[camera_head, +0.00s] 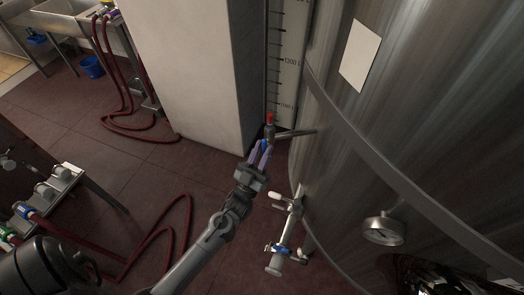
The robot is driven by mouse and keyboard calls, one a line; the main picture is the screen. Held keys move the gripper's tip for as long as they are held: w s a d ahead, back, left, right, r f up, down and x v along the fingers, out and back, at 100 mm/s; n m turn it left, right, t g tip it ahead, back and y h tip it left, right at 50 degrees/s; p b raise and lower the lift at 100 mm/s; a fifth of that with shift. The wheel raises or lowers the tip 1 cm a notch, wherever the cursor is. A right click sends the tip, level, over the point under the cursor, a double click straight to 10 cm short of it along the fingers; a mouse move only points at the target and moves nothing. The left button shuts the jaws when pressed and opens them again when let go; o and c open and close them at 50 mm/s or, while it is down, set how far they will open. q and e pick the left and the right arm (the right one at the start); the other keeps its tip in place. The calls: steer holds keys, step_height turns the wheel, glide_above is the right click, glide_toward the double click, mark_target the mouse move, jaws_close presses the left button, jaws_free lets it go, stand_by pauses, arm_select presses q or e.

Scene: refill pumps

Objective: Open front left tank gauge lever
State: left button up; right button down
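The large steel tank (420,110) fills the right side. At its left edge a gauge fitting (269,130) with a red tip (270,117) sits at the foot of the scaled level gauge (287,60), joined to the tank by a short metal pipe (296,133). A small blue part (264,145), perhaps the gauge lever, shows just below the fitting. My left gripper (261,152) reaches up to it, its purple-tinted fingers right at the blue part. Whether they touch or grip it is too small to tell.
A white pillar (190,65) stands behind. Red hoses (185,235) lie on the tiled floor (130,175). A bench with fittings (55,190) is at left.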

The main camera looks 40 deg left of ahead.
stand_by(0.3)
arm_select(q)
steer(key=b+v, duration=0.2)
steer(key=v, duration=0.8)
steer(key=shift+s+f, duration=0.25)
steer(key=shift+f, duration=0.05)
